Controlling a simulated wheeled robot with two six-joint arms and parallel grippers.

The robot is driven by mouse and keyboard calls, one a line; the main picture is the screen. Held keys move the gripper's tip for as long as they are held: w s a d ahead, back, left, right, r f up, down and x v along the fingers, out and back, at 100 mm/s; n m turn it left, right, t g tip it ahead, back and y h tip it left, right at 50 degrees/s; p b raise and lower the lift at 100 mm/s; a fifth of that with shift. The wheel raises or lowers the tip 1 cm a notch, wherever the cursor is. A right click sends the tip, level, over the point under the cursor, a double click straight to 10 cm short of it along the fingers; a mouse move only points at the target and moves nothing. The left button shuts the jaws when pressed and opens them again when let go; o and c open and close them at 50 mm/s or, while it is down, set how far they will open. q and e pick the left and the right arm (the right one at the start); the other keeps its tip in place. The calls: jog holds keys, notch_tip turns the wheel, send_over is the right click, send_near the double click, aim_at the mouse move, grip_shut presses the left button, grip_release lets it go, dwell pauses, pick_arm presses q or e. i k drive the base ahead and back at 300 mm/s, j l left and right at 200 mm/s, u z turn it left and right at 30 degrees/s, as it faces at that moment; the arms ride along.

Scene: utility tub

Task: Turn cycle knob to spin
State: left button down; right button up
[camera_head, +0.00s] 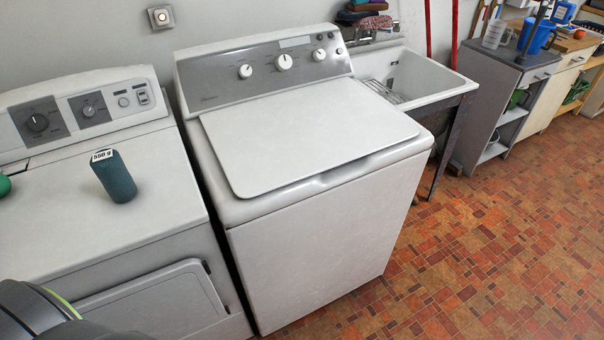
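The white top-load washer (320,220) stands in the middle with its lid (310,135) shut. Its grey control panel (225,80) runs along the back. Neither of my grippers shows, and nothing touches the knobs.
A dryer (90,240) stands close on the left, with a dark teal cylinder (114,178) marked "550 g" and part of a green object (4,184) on top. A white utility tub (425,78) is to the right. Tiled floor (480,250) is clear at front right.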

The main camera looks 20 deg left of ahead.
aim_at(283, 62)
jog(key=l+u, duration=0.1)
jog(key=u, duration=0.3)
jog(key=i+l+u, duration=0.1)
jog(key=u, duration=0.25)
jog(key=l+u, duration=0.1)
jog(key=u, duration=0.3)
jog(key=l+u, duration=0.15)
jog(key=u, duration=0.2)
jog(key=i+l+u, duration=0.15)
jog(key=l+u, duration=0.2)
jog(key=l, duration=1.2)
jog(key=l+u, duration=0.3)
jog(key=l, duration=1.2)
